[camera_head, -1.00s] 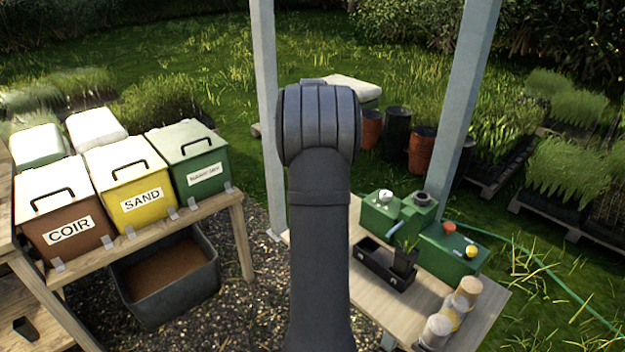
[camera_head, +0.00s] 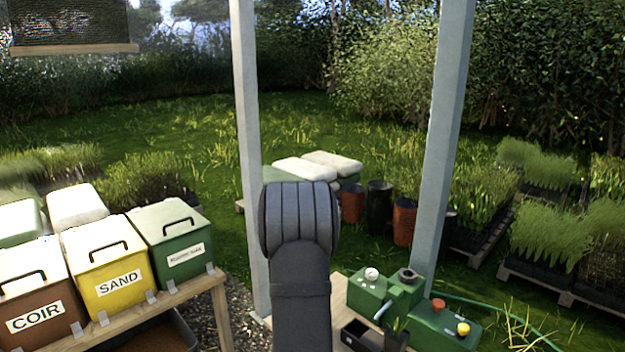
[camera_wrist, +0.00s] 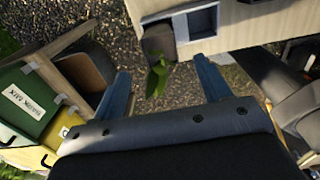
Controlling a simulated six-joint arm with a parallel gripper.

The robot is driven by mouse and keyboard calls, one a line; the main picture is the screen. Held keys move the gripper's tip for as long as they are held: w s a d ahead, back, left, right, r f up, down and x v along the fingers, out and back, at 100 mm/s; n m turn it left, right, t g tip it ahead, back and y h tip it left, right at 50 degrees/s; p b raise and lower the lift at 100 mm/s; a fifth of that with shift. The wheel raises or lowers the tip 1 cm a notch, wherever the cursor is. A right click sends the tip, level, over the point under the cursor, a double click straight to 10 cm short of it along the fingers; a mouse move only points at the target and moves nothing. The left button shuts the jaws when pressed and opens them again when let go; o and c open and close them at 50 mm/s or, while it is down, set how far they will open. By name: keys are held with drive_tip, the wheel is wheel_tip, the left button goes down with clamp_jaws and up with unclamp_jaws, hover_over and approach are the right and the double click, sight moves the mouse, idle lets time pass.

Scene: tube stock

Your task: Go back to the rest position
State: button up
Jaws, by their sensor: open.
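My gripper (camera_wrist: 165,88) shows in the wrist view with its two blue fingers spread wide apart and nothing held between them. Below it, beyond the fingertips, a green plant (camera_wrist: 157,77) stands in a dark pot (camera_wrist: 159,40) by the edge of the light wooden table (camera_wrist: 260,22). In the head view my arm rises in the middle of the picture and the gripper itself is not visible. There the plant (camera_head: 398,326) shows at the bottom, next to a black tray (camera_head: 358,338) and the green machine (camera_head: 400,302).
Bins marked COIR (camera_head: 38,318), SAND (camera_head: 115,282) and a green one (camera_head: 180,240) stand on a bench at left. Grey posts (camera_head: 248,150) and (camera_head: 445,150) flank my arm. Pots and pallets of plants stand on the grass behind.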

wheel_tip(320, 180, down, 10)
drive_tip(key=shift+f, duration=0.25)
drive_tip(key=shift+r, duration=0.1)
wheel_tip(320, 180, up, 18)
drive_tip(key=f, duration=0.1)
wheel_tip(320, 180, down, 17)
drive_tip(key=shift+r, duration=0.1)
wheel_tip(320, 180, up, 6)
drive_tip(key=shift+r, duration=0.6)
drive_tip(key=shift+f, duration=0.1)
idle(0.4)
